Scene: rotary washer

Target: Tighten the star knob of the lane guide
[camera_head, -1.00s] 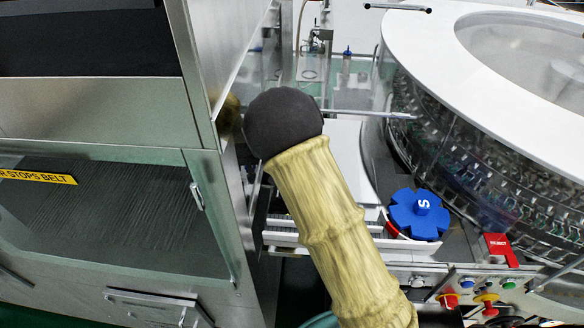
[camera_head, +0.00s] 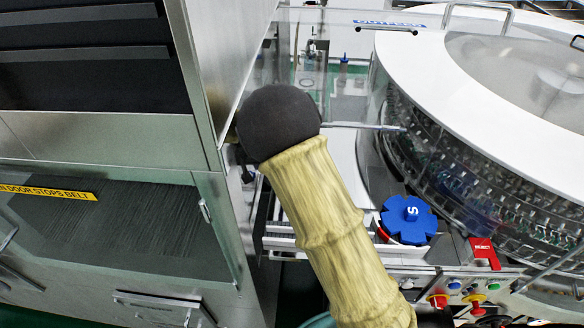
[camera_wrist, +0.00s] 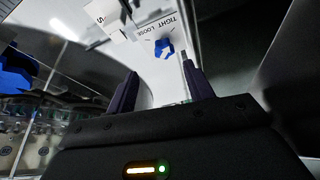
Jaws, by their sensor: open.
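In the wrist view, a small blue star knob (camera_wrist: 163,48) sits beside a white label (camera_wrist: 160,28) reading "TIGHT" and "LOOSE". My gripper (camera_wrist: 160,72) is open, with its two dark fingers spread and nothing between them. The knob appears beyond the fingertips, in line with the gap, and apart from them. A metal rod or edge shows near the right fingertip. The lane guide itself is hard to make out. In the head view my arm crosses the middle of the picture; my gripper and the knob do not show there.
A large blue star wheel marked "S" (camera_head: 408,220) stands beside the round glazed washer (camera_head: 440,150). A red "REJECT" tag (camera_head: 482,250) and several push buttons (camera_head: 465,287) are at its front. A steel cabinet (camera_head: 100,140) fills the left.

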